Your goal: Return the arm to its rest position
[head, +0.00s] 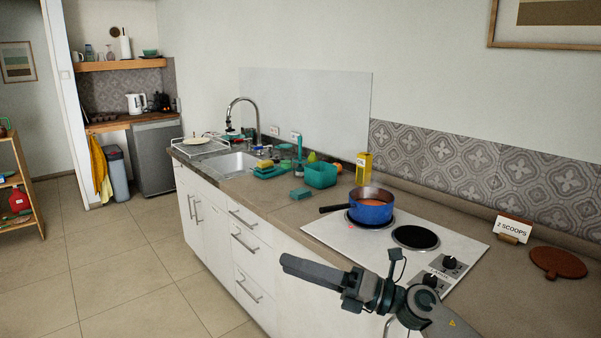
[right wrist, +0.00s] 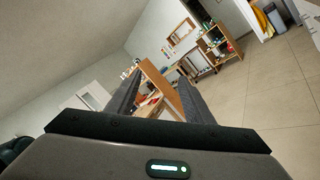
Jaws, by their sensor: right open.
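My right gripper (head: 287,262) reaches in from the lower right in the head view, in front of the counter's front edge and the white cabinets. Its fingers point left and it holds nothing. In the right wrist view the two dark fingers (right wrist: 158,88) stand apart with empty space between them, facing the room's far side. My left gripper is in neither view. A blue pot (head: 371,210) with orange-brown contents stands on the rear left burner of the white cooktop (head: 349,239), apart from the gripper.
A "2 scoops" sign (head: 513,228) and a brown round board (head: 558,263) lie right of the cooktop. A teal container (head: 320,175), a yellow box (head: 363,167) and the sink (head: 226,164) are further left. The tiled floor (head: 120,257) left of the cabinets is clear.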

